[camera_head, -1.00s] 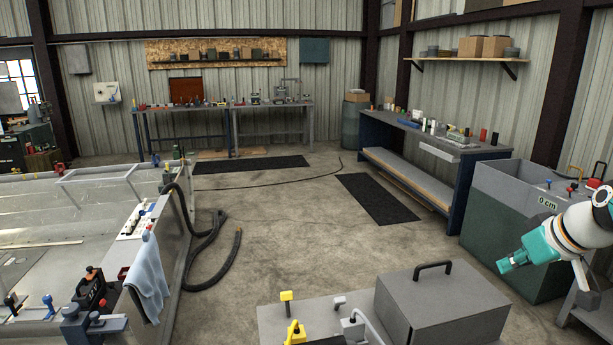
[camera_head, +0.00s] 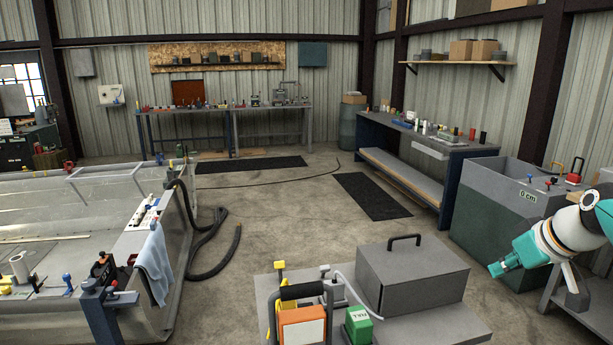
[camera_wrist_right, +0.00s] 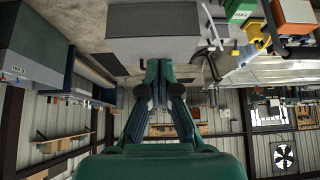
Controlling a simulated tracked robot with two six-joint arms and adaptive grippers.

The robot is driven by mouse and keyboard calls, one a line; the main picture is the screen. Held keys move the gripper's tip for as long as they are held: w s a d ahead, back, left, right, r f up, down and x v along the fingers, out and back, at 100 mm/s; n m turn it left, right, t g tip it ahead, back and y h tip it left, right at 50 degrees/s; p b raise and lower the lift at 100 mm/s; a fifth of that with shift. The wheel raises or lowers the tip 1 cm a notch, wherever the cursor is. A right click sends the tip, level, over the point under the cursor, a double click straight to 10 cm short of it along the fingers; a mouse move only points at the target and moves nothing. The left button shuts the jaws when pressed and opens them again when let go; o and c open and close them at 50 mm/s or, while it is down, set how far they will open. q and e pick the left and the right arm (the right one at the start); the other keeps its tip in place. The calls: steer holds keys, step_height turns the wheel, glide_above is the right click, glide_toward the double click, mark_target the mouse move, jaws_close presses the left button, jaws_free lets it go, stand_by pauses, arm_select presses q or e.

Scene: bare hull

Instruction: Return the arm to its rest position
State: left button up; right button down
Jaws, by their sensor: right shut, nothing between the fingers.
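My right arm comes in from the right edge of the head view. Its teal right gripper (camera_head: 495,269) is shut and empty, held in the air and pointing left and a little down. In the right wrist view the two fingers (camera_wrist_right: 158,72) meet in the middle with nothing between them. The grey box with a black handle (camera_head: 413,277) lies to the left of the gripper in the head view, apart from it. My left gripper is not in view.
A grey-green tank marked 0 cm (camera_head: 505,215) stands behind the right arm. A low bench (camera_head: 470,325) in front carries the box, an orange item (camera_head: 302,328) and a green item (camera_head: 358,326). A long basin (camera_head: 60,215) fills the left. The middle floor (camera_head: 285,220) is clear except for a hose (camera_head: 222,255).

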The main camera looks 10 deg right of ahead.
steer(key=a+f+n+g+y, duration=0.1)
steer(key=a+f+g, duration=0.1)
steer(key=a+f, duration=0.6)
steer(key=w+a+f+n+g+y, duration=0.15)
steer(key=a+f, duration=0.35)
steer(key=f, duration=0.7)
steer(key=a+f+g+y, duration=0.1)
steer(key=a+f+g, duration=0.2)
steer(key=a+f, duration=0.5)
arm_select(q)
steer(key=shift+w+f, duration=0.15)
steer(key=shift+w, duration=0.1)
arm_select(e)
steer(key=s+a+f+m, duration=0.2)
steer(key=s+a+f, duration=0.4)
steer(key=s+f, duration=0.3)
steer(key=s+a+f+m, duration=0.3)
steer(key=s+a+f, duration=0.4)
steer(key=s+f, duration=0.3)
steer(key=shift+s+a+f, duration=0.15)
steer(key=shift+s+f, duration=0.1)
steer(key=shift+f, duration=0.7)
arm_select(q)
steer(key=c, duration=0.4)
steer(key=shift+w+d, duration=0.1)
